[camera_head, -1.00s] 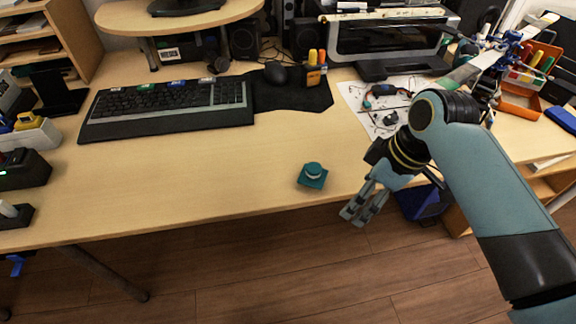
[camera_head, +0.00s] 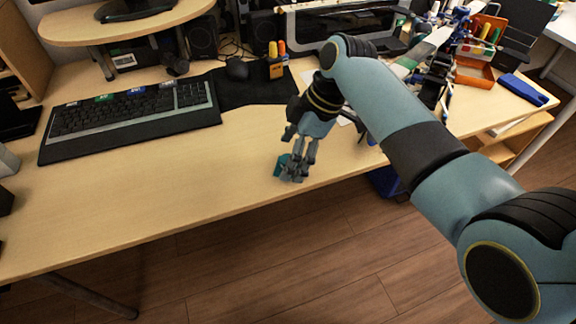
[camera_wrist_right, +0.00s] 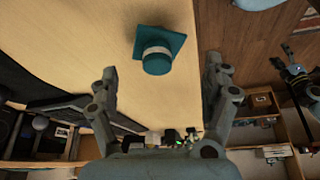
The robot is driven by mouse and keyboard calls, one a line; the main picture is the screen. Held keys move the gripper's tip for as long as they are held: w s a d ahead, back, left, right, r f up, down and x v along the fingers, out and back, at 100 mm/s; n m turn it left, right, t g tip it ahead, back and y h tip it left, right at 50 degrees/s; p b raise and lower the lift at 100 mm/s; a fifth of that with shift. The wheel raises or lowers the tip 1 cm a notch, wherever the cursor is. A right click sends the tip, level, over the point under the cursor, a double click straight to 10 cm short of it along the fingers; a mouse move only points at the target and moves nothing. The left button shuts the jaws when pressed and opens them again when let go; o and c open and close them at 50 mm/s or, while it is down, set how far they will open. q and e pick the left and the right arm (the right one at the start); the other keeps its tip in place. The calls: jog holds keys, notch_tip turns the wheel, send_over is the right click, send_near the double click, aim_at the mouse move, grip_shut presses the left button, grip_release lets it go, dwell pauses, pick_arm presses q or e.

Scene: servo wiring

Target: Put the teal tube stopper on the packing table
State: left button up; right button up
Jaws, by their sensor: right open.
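The teal tube stopper (camera_head: 282,165) stands on the wooden desk near its front edge, partly hidden behind my right gripper. In the right wrist view the stopper (camera_wrist_right: 158,52) shows a square flange, a pale ring and a round teal end, ahead of the fingers and between their lines. My right gripper (camera_head: 297,172) is open and empty, right at the stopper in the head view; in the wrist view its fingers (camera_wrist_right: 160,82) are spread wide. The packing table (camera_head: 110,200) may be this desk; I cannot tell. My left gripper is not in view.
A black keyboard (camera_head: 130,117) lies at the left and a dark mat (camera_head: 250,95) with a mouse (camera_head: 238,69) lies behind. An orange bin (camera_head: 478,72) and a blue case (camera_head: 523,89) are at the right. The desk left of the stopper is clear.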

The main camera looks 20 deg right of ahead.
jog(key=x, duration=0.2)
jog(key=shift+a+f, duration=0.1)
jog(key=shift+f, duration=0.25)
jog(key=c, duration=1)
